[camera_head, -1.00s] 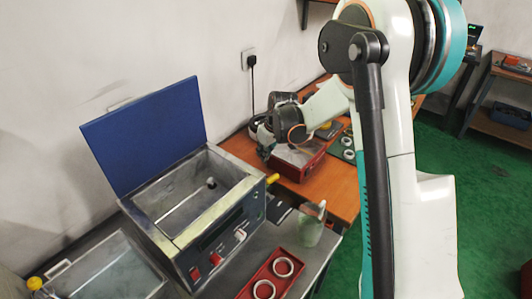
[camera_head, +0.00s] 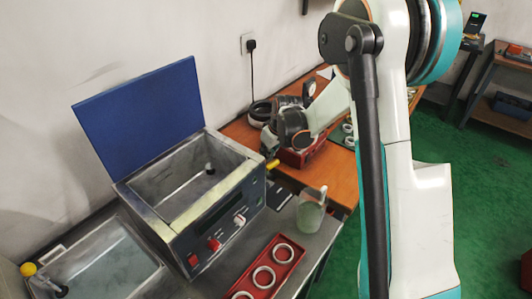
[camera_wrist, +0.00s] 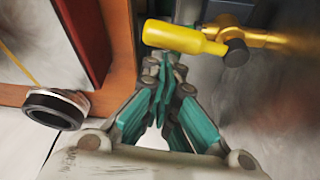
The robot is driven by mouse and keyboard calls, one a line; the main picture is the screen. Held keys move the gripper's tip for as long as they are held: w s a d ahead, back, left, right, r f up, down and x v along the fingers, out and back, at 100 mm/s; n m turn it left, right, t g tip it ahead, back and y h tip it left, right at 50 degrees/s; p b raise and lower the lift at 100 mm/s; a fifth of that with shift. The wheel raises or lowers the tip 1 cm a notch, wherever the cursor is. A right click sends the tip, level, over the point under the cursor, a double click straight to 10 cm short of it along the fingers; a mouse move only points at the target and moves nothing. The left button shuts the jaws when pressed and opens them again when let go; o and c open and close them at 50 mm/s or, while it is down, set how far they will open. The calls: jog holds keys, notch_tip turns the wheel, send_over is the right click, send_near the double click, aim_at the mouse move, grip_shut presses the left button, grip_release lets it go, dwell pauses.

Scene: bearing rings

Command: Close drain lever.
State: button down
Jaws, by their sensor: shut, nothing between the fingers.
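The drain lever has a yellow handle (camera_head: 272,164) sticking out from the right side of the blue-grey cleaner tank (camera_head: 195,215). In the wrist view the yellow handle (camera_wrist: 185,38) lies roughly sideways, joined at its right end by a dark pivot to a brass pipe (camera_wrist: 275,40). My gripper (camera_wrist: 166,62) is shut and empty, its teal fingers pointing at the handle. Its tips are just below the handle in that view; I cannot tell whether they touch. In the head view my gripper (camera_head: 268,143) is close to the handle and partly hidden by my wrist.
The tank's blue lid (camera_head: 140,110) stands open. A red tray (camera_head: 260,286) with rings and a beaker (camera_head: 311,213) stand on the bench in front. A red box (camera_head: 302,157) sits on the wooden table behind. A dark ring (camera_wrist: 56,107) shows at the wrist view's left.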

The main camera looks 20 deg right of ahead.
aim_at(276, 162)
jog(key=shift+s+d+m, duration=0.3)
jog(key=shift+d+m, duration=0.05)
jog(key=shift+m, duration=0.35)
jog(key=shift+s+d+m+h, duration=0.35)
jog(key=shift+s+m+h, duration=0.25)
jog(key=shift+m, duration=0.4)
jog(key=s+m, duration=0.1)
jog(key=s+d+m+h+b, duration=0.1)
jog(key=m, duration=0.1)
jog(key=shift+m, duration=0.3)
jog(key=shift+s+a+m+g+h+b, duration=0.15)
jog(key=shift+s+m+h, duration=0.3)
jog(key=shift+s+m, duration=0.65)
jog(key=shift+s+m+g+h+b, duration=0.15)
jog(key=shift+s+m+h, duration=0.4)
jog(key=shift+m, duration=1)
jog(key=shift+s+a+m+g+h+b, duration=0.1)
jog(key=shift+s+m+g+h, duration=0.15)
jog(key=shift+s+m, duration=0.9)
jog(key=shift+w+m, duration=0.2)
jog(key=shift+m, duration=0.1)
jog(key=shift+d, duration=0.15)
